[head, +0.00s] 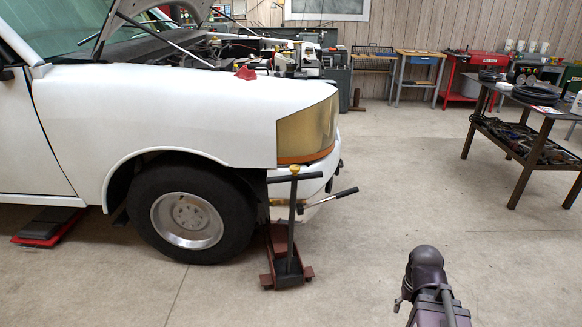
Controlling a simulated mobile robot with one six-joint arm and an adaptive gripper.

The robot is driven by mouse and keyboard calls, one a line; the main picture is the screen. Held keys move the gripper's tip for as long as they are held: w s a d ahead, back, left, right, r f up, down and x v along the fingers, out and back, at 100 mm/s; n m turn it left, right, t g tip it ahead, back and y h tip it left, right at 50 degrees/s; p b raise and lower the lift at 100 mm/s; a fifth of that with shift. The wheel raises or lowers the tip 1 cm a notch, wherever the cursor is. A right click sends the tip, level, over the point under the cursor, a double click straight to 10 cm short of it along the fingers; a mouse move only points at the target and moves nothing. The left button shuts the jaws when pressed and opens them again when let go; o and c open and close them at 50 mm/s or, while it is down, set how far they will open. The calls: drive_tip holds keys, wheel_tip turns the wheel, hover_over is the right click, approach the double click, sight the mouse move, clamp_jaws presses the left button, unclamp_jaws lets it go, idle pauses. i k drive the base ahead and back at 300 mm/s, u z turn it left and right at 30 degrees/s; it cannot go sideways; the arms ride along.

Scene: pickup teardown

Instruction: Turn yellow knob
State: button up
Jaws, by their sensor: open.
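A small yellow knob (294,169) sits at the top of the upright dark handle of a floor jack (287,273). A dark crossbar runs left and right just below the knob. The jack stands on the floor by the front corner of a white pickup (200,115), just right of its front wheel. Part of my arm shows at the bottom right, well to the right of the jack and apart from it. My gripper cannot be made out in this view.
A dark metal table (545,108) with tools and parts stands at the right. A red ramp or pad (45,232) lies under the pickup. The floor between jack and table is clear.

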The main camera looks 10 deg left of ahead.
sight(295, 169)
drive_tip(key=i, duration=0.9)
drive_tip(key=z, duration=0.05)
